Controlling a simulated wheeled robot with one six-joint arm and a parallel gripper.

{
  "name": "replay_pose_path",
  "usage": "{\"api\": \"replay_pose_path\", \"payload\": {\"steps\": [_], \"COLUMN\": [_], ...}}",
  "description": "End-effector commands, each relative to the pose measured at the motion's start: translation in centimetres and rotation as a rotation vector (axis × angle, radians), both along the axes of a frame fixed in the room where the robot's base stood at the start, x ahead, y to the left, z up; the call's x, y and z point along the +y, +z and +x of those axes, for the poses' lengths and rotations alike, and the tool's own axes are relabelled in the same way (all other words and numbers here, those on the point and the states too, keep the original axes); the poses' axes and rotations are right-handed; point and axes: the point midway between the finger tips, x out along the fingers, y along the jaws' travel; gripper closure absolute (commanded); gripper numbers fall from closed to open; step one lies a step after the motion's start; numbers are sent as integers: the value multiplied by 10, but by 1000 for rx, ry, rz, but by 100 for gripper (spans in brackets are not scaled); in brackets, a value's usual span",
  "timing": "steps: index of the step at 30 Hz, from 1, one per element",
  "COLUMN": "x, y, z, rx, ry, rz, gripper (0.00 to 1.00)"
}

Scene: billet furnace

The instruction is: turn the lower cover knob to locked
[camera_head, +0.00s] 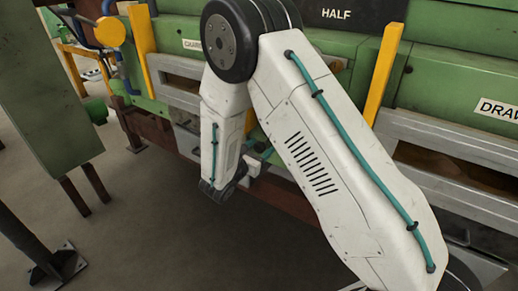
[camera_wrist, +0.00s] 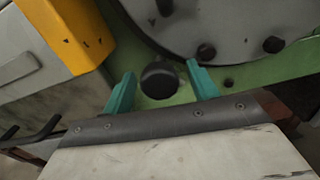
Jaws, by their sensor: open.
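A round black knob (camera_wrist: 159,80) sits on the green panel in the wrist view, just below a large grey round cover (camera_wrist: 225,22). I take it to be the lower cover knob; no locked or unlocked marking is readable. My gripper (camera_wrist: 161,76) is open, with one teal finger on each side of the knob. Gaps show between the knob and both fingers. I cannot tell how deep the fingers reach along the knob. In the head view the knob and cover are hidden behind my arm.
A yellow post (camera_wrist: 68,35) stands left of the cover, beside a grey panel. Dark bolts or knobs dot the cover's edge. In the head view, the green furnace (camera_head: 455,85) has yellow uprights and grey rails along its front. The floor (camera_head: 150,235) before it is open.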

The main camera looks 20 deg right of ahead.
Motion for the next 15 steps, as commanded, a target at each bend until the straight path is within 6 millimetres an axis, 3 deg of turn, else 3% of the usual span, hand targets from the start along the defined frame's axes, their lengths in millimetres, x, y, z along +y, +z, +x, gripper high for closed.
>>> {"api": "replay_pose_path", "payload": {"steps": [4, 9, 15], "x": [0, 0, 0], "y": [0, 0, 0], "z": [0, 0, 0], "rx": [0, 0, 4], "ry": [0, 0, 0], "rz": [0, 0, -3], "gripper": [41, 85, 85]}}
